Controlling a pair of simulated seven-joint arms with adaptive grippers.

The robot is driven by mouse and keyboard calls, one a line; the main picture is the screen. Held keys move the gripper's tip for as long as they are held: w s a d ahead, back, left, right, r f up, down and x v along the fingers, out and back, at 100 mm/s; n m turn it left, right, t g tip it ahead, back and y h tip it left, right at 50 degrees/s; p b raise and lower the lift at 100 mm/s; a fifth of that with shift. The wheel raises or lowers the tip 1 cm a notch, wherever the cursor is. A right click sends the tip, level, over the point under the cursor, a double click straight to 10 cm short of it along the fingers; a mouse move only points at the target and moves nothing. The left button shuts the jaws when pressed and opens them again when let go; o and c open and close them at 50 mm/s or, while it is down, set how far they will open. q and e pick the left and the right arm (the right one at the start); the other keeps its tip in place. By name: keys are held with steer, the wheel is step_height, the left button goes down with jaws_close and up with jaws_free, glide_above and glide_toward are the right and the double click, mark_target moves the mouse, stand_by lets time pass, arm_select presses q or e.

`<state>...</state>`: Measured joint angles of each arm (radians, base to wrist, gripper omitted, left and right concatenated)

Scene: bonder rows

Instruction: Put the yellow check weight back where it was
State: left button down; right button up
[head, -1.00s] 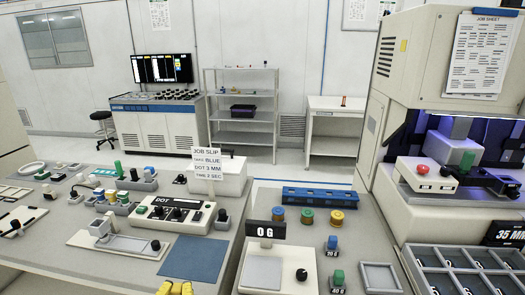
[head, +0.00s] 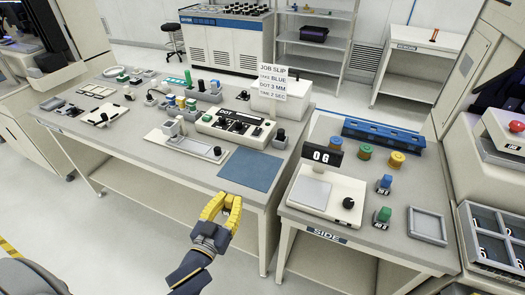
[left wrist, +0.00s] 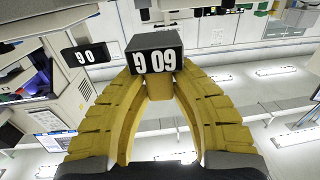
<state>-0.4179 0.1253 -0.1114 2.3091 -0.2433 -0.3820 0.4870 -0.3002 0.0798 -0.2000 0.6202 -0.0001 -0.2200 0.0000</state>
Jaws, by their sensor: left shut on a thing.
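My left gripper (head: 223,203) has yellow fingers and is in front of the bench edge, below the blue mat in the head view. In the left wrist view the gripper (left wrist: 158,85) is shut on the yellow check weight (left wrist: 159,89). The weight's dark base (left wrist: 154,52) carries a white 60 G label, seen upside down. In the head view the weight cannot be told apart from the yellow fingers. A blue weight (head: 384,183) and a green weight (head: 382,215) stand on the side table, right of the scale (head: 312,190). My right gripper is not in view.
The scale's display (head: 321,154) reads 0 G. Several coloured spools (head: 366,152) stand before a blue rack (head: 388,138). A grey tray (head: 427,225) sits at the right. A blue mat (head: 250,168) lies on the main bench. A gap separates the bench and side table.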

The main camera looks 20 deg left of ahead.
arm_select(q)
steer(key=f, duration=0.1)
steer(key=a+f, duration=0.1)
steer(key=shift+w+f+m+h, duration=0.15)
steer(key=shift+f+m+h, duration=0.15)
steer(key=shift+h, duration=0.1)
steer(key=shift+w, duration=0.2)
glide_above(255, 175)
steer(key=shift+r, duration=0.15)
steer(key=shift+f, duration=0.25)
steer(key=c, duration=1.3)
jaws_free()
steer(key=s, duration=0.3)
steer(key=s+a, duration=0.1)
steer(key=s, duration=0.7)
steer(key=shift+a, duration=0.15)
steer(key=shift+o, duration=1.1)
steer(key=shift+s+r, duration=0.1)
steer(key=shift+s, duration=0.45)
